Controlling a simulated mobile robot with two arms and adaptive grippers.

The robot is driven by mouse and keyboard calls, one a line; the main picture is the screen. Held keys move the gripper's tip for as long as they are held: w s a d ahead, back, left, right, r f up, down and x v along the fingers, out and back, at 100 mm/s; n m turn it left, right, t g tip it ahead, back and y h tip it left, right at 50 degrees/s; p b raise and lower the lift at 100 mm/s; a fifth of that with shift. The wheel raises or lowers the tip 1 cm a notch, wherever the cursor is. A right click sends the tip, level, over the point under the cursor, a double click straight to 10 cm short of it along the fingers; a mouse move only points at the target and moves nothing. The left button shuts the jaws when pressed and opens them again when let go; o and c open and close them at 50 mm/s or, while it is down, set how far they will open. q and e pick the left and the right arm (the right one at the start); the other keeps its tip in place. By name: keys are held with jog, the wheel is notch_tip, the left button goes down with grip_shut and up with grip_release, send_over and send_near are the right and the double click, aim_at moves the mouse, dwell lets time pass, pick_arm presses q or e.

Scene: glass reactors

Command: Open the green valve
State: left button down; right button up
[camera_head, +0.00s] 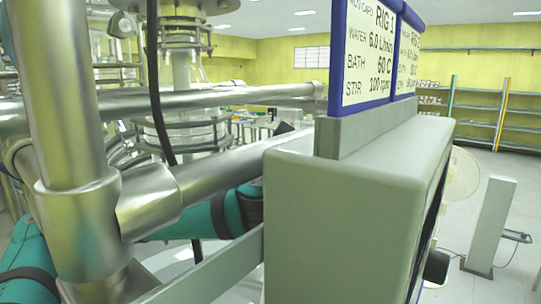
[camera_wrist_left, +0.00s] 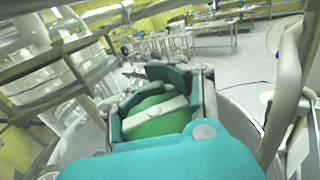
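In the left wrist view, a rounded green part (camera_wrist_left: 150,118) with a pale band across it sits just beyond the teal body of my left arm. I cannot tell whether it is the green valve. Dark teal and grey pieces frame it closely. No clear pair of left fingertips can be made out, so its opening and any contact are unclear. In the head view no green valve handle can be picked out, and neither gripper shows. Teal parts of my arm show behind the steel pipes (camera_head: 200,185) at the lower left.
A large grey cabinet (camera_head: 335,215) with a RIG 1 sign (camera_head: 370,45) blocks much of the head view. Glass vessels (camera_head: 185,75) and steel frame pipes stand at the left. Shelves (camera_head: 510,100) line the back right wall. Tables (camera_wrist_left: 205,35) stand beyond open floor in the left wrist view.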

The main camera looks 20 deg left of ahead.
pick_arm(q)
jog(key=c, duration=1.3)
grip_release()
jog(key=shift+s+d+f, duration=0.1)
jog(key=shift+s+f, duration=0.1)
jog(key=shift+s, duration=0.3)
jog(key=o, duration=0.4)
jog(key=shift+r, duration=0.1)
jog(key=shift+w, duration=0.2)
jog(key=shift+r+m+h, duration=0.15)
jog(key=shift+m+h, duration=0.15)
jog(key=shift+h, duration=0.1)
